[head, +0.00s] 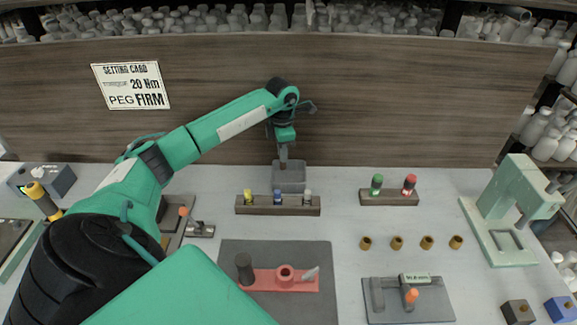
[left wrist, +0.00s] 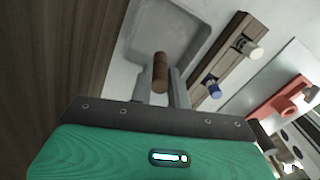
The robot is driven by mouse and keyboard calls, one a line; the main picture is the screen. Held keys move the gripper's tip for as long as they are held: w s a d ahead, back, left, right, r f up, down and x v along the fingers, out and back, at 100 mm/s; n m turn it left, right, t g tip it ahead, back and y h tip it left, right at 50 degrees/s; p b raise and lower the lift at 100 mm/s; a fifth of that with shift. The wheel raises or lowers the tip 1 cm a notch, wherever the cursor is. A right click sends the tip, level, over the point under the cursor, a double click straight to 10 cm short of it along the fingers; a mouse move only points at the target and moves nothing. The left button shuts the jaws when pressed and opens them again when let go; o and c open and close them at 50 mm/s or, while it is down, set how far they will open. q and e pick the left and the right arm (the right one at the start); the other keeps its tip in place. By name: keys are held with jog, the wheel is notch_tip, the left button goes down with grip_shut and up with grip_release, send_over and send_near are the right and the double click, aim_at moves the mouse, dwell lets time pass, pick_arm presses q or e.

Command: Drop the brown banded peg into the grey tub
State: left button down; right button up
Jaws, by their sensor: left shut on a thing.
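The grey tub (head: 290,187) stands at the back of the table, against the wooden back panel. My left gripper (head: 284,158) points down just over it. In the left wrist view the gripper (left wrist: 161,88) is shut on the brown banded peg (left wrist: 160,70), held between its two fingers. The tub (left wrist: 150,28) shows behind the peg in that view, with a bare floor. The peg cannot be made out clearly in the head view. My right gripper is not in view.
A wooden rack (head: 278,211) with yellow, blue and white-topped pegs stands just in front of the tub. Another rack (head: 389,199) holds green and red pegs. A dark mat (head: 275,254) with a red fixture lies nearer. Several brass rings (head: 397,243) lie right.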

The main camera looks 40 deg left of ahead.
aim_at(283, 168)
pick_arm(q)
jog(key=shift+f+b, duration=0.9)
jog(key=shift+f, duration=1.05)
jog(key=c, duration=1.3)
grip_release()
jog(key=shift+o, duration=0.2)
jog(key=shift+r, duration=0.1)
